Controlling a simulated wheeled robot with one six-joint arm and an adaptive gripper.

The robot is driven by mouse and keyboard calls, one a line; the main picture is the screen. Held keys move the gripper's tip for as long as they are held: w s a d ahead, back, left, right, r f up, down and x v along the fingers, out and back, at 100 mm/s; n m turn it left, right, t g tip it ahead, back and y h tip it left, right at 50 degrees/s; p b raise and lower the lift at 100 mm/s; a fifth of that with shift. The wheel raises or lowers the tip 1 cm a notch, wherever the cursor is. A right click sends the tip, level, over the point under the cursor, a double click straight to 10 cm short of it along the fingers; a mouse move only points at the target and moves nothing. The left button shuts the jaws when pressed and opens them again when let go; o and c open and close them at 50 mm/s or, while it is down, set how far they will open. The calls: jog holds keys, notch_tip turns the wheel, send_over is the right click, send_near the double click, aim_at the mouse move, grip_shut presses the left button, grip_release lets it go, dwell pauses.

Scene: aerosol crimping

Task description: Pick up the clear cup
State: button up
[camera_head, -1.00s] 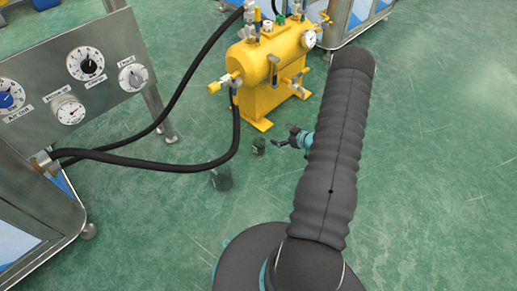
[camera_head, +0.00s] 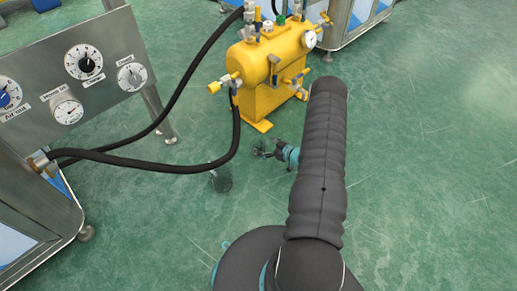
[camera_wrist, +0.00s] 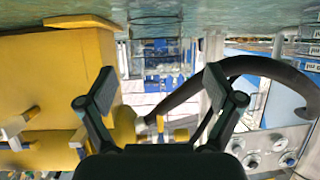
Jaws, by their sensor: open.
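The yellow tank (camera_head: 262,95) with valves and gauge stands just behind my gripper. A black hose (camera_head: 150,160) runs from it to the steel control panel (camera_head: 84,68) at left. The floor (camera_head: 430,150) at right is clear.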

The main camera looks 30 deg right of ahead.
aim_at(259, 144)
jog(key=shift+b+x, duration=0.35)
jog(key=shift+x, duration=2.3)
jog(key=shift+d+f, duration=0.2)
jog(key=shift+d, duration=0.05)
jog(key=c, duration=1.1)
